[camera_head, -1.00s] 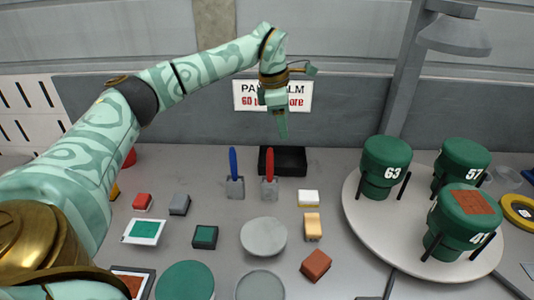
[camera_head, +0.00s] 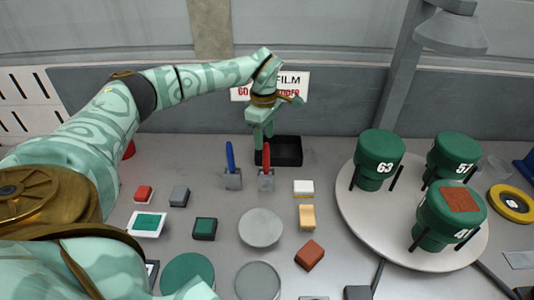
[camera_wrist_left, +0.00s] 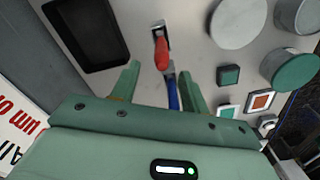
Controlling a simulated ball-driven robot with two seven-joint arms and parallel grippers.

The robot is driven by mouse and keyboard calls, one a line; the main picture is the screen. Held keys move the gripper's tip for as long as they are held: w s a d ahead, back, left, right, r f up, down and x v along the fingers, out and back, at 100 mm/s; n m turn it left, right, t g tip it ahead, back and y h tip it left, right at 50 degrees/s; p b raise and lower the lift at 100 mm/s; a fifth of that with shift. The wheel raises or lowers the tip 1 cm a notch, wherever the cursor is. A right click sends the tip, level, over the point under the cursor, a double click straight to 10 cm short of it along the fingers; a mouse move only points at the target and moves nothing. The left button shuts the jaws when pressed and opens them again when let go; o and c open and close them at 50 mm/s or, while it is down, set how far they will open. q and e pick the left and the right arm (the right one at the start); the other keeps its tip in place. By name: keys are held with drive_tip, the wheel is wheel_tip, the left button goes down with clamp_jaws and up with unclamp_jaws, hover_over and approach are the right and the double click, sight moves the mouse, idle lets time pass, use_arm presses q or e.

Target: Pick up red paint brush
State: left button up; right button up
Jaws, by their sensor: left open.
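The red paint brush (camera_head: 266,160) stands upright with its red handle up and its grey head down on the table. In the left wrist view its red handle (camera_wrist_left: 161,54) shows between and just beyond my fingers. My left gripper (camera_head: 262,142) is open and empty, pointing down just above and behind the red handle; its fingers also show in the left wrist view (camera_wrist_left: 160,78). The blue paint brush (camera_head: 230,160) stands upright to the left of the red one, and its blue handle (camera_wrist_left: 172,92) appears near the other finger. My right gripper is not in view.
A black tray (camera_head: 287,152) lies right behind the red brush, close to my fingers. A white round turntable (camera_head: 350,215) with green pots stands at the right. Several small blocks and round discs, including a grey disc (camera_head: 260,228), cover the front. The wall is close behind.

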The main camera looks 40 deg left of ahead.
sight(266, 149)
use_arm(q)
drive_tip(key=f, duration=0.1)
drive_tip(key=f+b, duration=0.1)
drive_tip(key=f, duration=0.3)
drive_tip(key=shift+d+f, duration=0.2)
drive_tip(key=shift+d, duration=0.05)
clamp_jaws()
drive_tip(key=shift+r, duration=0.1)
